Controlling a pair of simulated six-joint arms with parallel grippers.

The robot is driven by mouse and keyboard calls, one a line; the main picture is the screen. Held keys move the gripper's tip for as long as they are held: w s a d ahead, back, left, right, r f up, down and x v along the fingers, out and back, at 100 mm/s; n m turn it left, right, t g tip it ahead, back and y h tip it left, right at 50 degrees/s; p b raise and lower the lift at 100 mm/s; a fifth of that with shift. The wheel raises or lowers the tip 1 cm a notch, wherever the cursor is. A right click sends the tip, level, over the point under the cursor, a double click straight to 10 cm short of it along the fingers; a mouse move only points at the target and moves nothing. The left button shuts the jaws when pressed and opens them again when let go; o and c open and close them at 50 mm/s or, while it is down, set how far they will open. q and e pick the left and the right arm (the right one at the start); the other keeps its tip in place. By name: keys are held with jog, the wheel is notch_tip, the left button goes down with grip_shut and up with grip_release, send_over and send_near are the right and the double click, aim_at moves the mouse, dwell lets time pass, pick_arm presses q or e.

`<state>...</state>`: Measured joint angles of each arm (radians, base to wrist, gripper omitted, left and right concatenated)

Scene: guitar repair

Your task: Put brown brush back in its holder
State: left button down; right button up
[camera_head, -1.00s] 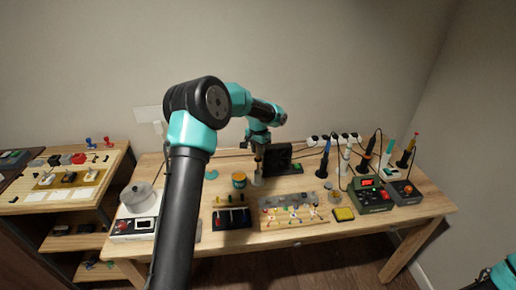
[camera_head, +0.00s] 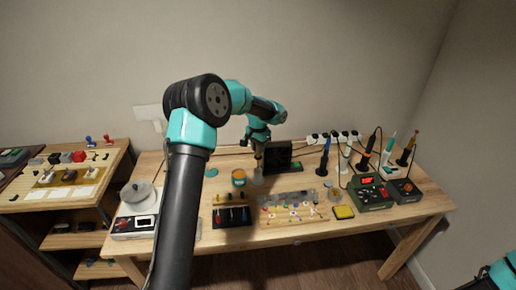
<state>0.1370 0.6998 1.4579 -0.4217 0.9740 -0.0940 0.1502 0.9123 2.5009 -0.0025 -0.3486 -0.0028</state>
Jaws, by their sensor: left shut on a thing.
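My left gripper (camera_head: 258,149) is at the back middle of the table, pointing down. It is shut on the brown brush (camera_head: 258,161), which looks upright below the fingers. A small pale cup-like holder (camera_head: 257,180) stands directly under the brush. The brush's lower end meets the holder's top in this view; I cannot tell how far inside it is. My right gripper is not in view.
An orange-and-teal jar (camera_head: 239,178) stands just left of the holder. A black fan-like box (camera_head: 279,158) is close behind on the right. A tool tray (camera_head: 232,215) and a parts board (camera_head: 290,208) lie in front. Soldering tools (camera_head: 324,162) stand to the right.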

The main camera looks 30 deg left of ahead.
aim_at(258, 157)
pick_arm(q)
jog(key=shift+f, duration=0.1)
jog(key=shift+f, duration=2)
jog(key=shift+f, duration=0.1)
jog(key=shift+f, duration=0.3)
jog(key=shift+f, duration=0.1)
jog(key=shift+f, duration=0.65)
jog(key=shift+c, duration=1.6)
grip_release()
